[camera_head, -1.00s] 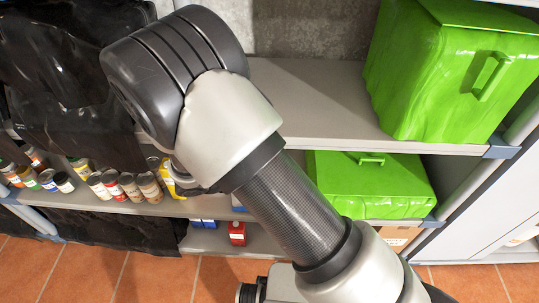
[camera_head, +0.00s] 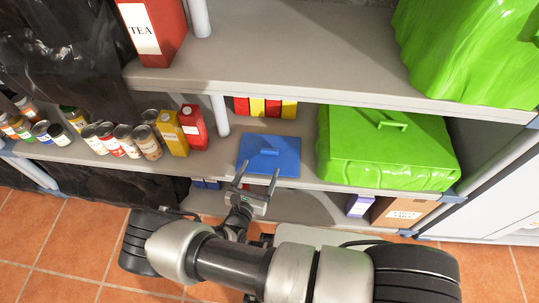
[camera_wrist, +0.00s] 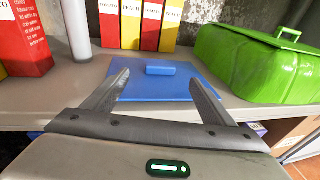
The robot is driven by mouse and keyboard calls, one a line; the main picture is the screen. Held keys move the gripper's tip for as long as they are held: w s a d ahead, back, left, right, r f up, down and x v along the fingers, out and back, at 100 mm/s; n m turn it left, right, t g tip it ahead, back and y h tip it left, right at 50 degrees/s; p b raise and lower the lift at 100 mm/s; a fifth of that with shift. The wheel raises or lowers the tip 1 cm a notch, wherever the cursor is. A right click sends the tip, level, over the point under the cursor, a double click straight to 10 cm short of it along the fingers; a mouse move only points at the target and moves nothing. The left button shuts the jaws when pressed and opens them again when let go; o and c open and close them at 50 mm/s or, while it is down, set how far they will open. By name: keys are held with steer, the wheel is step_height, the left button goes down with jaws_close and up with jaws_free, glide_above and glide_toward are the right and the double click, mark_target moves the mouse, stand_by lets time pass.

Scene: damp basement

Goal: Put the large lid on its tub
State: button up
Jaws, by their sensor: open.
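A flat blue lid (camera_head: 286,160) with a raised bar handle (camera_head: 265,152) lies on the middle shelf, and it also shows in the wrist view (camera_wrist: 140,92). My gripper (camera_head: 258,171) is open and empty at the lid's near edge. In the wrist view its fingers (camera_wrist: 160,80) point toward the handle, one on each side, apart from it. A wide green box-like thing (camera_head: 385,160) with a top handle sits right of the lid. A taller green one (camera_head: 465,60) is on the shelf above, cut off. I cannot tell which is a tub. No open tub is clearly visible.
Cartons (camera_head: 265,107) stand behind the lid. Several jars and cans (camera_head: 105,138), a yellow carton (camera_head: 173,132) and a red one (camera_head: 193,127) are to the left. The upper shelf edge (camera_head: 300,90) overhangs. A red tea carton (camera_head: 155,30) stands above.

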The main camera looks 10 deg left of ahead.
mark_target(270, 148)
steer(key=b+x, duration=0.1)
steer(key=x, duration=0.4)
steer(key=shift+w, duration=0.4)
steer(key=x, duration=0.2)
steer(key=b+x, duration=0.1)
steer(key=x, duration=0.2)
steer(key=shift+d+f+b, duration=0.1)
steer(key=shift+d+b, duration=0.15)
steer(key=shift+b, duration=0.05)
steer(key=c, duration=1.1)
steer(key=shift+c, duration=0.4)
